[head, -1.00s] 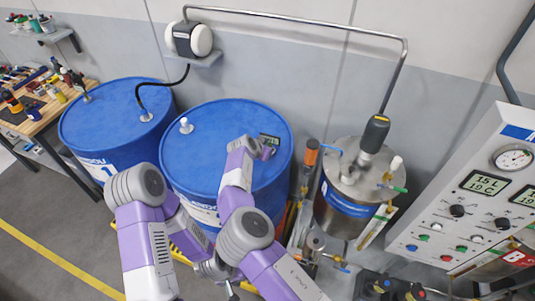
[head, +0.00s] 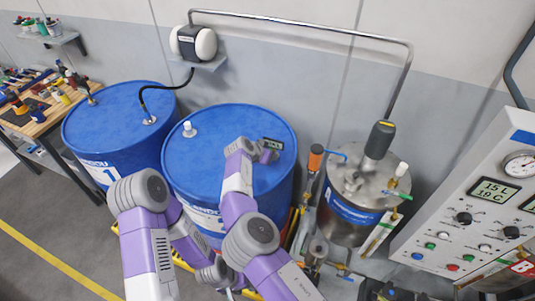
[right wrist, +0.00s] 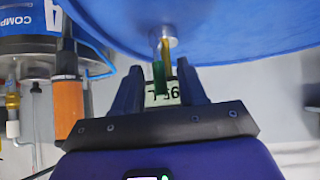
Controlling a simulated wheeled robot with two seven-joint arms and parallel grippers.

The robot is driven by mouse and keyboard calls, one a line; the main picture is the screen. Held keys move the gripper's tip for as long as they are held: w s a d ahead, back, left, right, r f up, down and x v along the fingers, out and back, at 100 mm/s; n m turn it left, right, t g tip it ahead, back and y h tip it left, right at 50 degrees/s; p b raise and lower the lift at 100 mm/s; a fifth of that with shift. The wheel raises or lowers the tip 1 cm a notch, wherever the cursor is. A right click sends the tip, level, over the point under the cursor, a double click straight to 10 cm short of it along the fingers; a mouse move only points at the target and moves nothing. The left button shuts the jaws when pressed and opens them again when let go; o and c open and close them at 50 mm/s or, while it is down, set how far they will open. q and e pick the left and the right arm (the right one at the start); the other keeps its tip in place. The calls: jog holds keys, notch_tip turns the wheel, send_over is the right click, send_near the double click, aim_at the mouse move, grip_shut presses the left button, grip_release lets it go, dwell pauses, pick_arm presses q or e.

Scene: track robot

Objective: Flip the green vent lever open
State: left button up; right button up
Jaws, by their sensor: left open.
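In the head view a green lever (head: 402,196) sits on the brass fitting at the right of the steel tank's lid (head: 368,182). No gripper is at it there.
The near blue drum (head: 205,165) and another blue drum (head: 115,115) stand at the left. An orange handle (head: 315,157) stands between near drum and tank. A control panel (head: 455,240) fills the right side. A metal pipe (head: 300,22) runs overhead. Open floor (head: 40,225) lies at lower left.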

jog(key=b+v, duration=0.1)
jog(key=v, duration=0.6)
jog(key=shift+s+r, duration=0.2)
jog(key=shift+a, duration=0.15)
